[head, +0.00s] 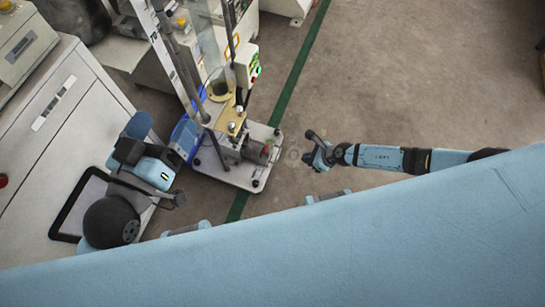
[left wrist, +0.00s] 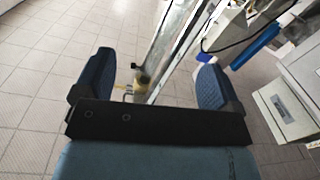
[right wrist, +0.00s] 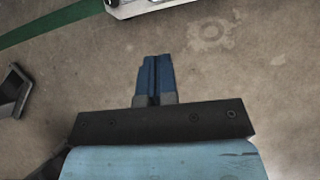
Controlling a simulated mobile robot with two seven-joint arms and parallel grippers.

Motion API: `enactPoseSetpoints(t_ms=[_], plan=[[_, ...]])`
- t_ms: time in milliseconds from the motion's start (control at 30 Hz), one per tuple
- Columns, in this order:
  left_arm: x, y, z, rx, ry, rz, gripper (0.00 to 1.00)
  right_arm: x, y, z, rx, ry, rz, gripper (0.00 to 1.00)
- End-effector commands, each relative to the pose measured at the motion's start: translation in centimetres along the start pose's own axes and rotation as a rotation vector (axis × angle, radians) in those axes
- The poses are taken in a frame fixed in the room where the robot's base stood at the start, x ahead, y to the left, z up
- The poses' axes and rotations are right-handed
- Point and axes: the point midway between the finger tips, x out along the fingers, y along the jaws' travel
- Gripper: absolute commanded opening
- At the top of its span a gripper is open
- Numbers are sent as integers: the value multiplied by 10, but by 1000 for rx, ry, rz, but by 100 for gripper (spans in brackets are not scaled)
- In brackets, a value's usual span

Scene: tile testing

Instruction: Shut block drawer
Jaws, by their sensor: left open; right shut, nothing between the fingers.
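A white cabinet (head: 75,125) with long recessed handles (head: 53,103) stands at the left in the head view. I cannot tell which part is the block drawer, or whether it is out. A pale drawer unit (left wrist: 287,112) also shows at the right of the left wrist view. My left gripper (head: 140,128) is open and empty, in front of the cabinet; its two blue fingers stand wide apart in the left wrist view (left wrist: 150,85). My right gripper (head: 312,150) is shut and empty, over bare floor; its fingers are together in the right wrist view (right wrist: 155,78).
A testing machine with a white base plate (head: 215,172) and tall metal posts stands between my grippers. A black-rimmed panel (head: 66,207) is beside my left arm. The floor (head: 400,80) at the right is clear, with a green line (head: 300,65) across it.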

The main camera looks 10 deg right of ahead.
Motion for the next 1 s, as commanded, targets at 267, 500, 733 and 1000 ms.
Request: enactPoseSetpoints(t_ms=[267,500,733,1000], plan=[[1,-3,23,-1,-54,8,89,24,-5,-20,-83,42,6,0],[9,-18,32,145,-12,16,89,78,-5,-23,-78,40,5,0],[14,-28,21,286,68,14,89,114,-4,-11,-80,38,5,0],[15,-30,18,324,88,13,89,131,-3,3,-76,40,4,0]])
